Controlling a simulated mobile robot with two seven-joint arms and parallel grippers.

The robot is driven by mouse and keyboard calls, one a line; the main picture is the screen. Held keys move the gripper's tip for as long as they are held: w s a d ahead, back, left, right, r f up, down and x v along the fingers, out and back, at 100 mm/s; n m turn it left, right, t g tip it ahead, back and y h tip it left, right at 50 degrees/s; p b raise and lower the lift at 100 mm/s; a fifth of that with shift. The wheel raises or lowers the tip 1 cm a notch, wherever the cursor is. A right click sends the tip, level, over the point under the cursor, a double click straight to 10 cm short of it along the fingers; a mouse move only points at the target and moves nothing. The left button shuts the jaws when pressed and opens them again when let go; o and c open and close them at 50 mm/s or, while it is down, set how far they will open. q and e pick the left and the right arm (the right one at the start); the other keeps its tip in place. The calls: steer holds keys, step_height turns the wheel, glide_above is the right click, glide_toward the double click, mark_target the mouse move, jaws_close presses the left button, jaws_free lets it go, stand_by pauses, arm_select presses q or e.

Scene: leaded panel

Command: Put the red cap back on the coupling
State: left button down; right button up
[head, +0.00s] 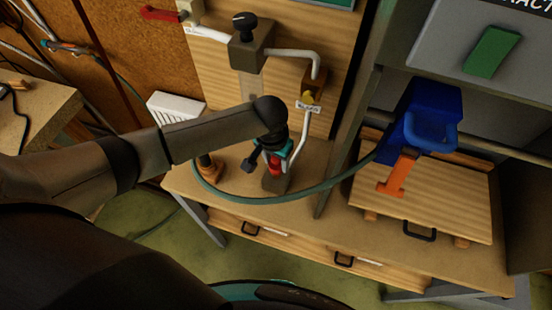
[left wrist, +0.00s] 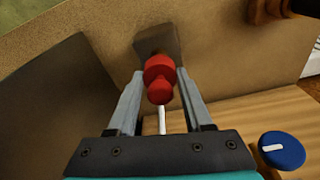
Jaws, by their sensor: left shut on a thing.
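The red cap (left wrist: 160,80) shows between the fingers of my left gripper (left wrist: 160,92) in the left wrist view. In the head view the red cap (head: 275,168) is partly covered by the gripper (head: 272,158). The gripper is shut on it. A grey block (left wrist: 158,42) with a brownish part at its end lies just beyond the cap, in line with it. The block (head: 275,185) stands on the bench under the gripper in the head view; it looks like the coupling's mount. I cannot tell whether the cap touches the coupling. My right gripper is not in view.
A green hose (head: 300,197) loops along the bench front to a blue device (head: 432,112). A white pipe (head: 305,125) with a tag runs down close to my gripper. A blue knob (left wrist: 283,150) is at the right in the wrist view. A wooden board (head: 470,200) lies at right.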

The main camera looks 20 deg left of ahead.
mark_target(276, 167)
arm_select(q)
steer(key=shift+f+b, duration=0.55)
steer(key=shift+f, duration=0.95)
steer(key=shift+c, duration=1.2)
jaws_free()
steer(key=shift+r, duration=0.1)
step_height(276, 167, up, 15)
steer(key=s+p, duration=0.1)
steer(key=s, duration=0.1)
steer(key=shift+a, duration=0.2)
steer(key=shift+w, duration=0.1)
